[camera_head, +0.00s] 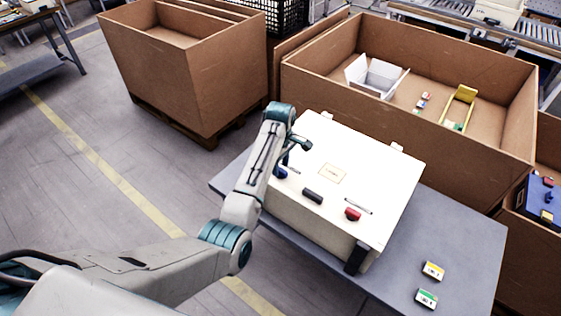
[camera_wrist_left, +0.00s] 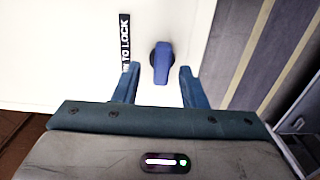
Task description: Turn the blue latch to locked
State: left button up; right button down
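The blue latch (camera_head: 281,173) sits on the white case (camera_head: 385,190), near the edge closest to my left arm. In the left wrist view the blue latch (camera_wrist_left: 162,64) is a blue handle on a dark round base, pointing down the picture towards my gripper. My left gripper (camera_wrist_left: 158,80) is open, with one finger on each side of the handle's lower end and a visible gap on both sides. In the head view the left gripper (camera_head: 291,155) is over the case beside the latch. My right gripper is not in view.
A black label (camera_wrist_left: 125,44) reading "TO LOCK" lies left of the latch. A dark handle (camera_head: 313,196) and a red latch (camera_head: 352,214) are on the same case. A large carton (camera_head: 420,140) stands behind.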

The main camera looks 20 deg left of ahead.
pick_arm(q)
jog(key=shift+d+f, duration=0.1)
jog(key=shift+f, duration=0.65)
jog(key=shift+s, duration=0.1)
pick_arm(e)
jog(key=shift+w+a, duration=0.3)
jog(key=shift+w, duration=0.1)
pick_arm(q)
jog(key=shift+d, duration=0.1)
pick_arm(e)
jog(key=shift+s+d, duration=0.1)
pick_arm(q)
jog(key=shift+r, duration=0.1)
jog(key=shift+c, duration=0.9)
grip_shut()
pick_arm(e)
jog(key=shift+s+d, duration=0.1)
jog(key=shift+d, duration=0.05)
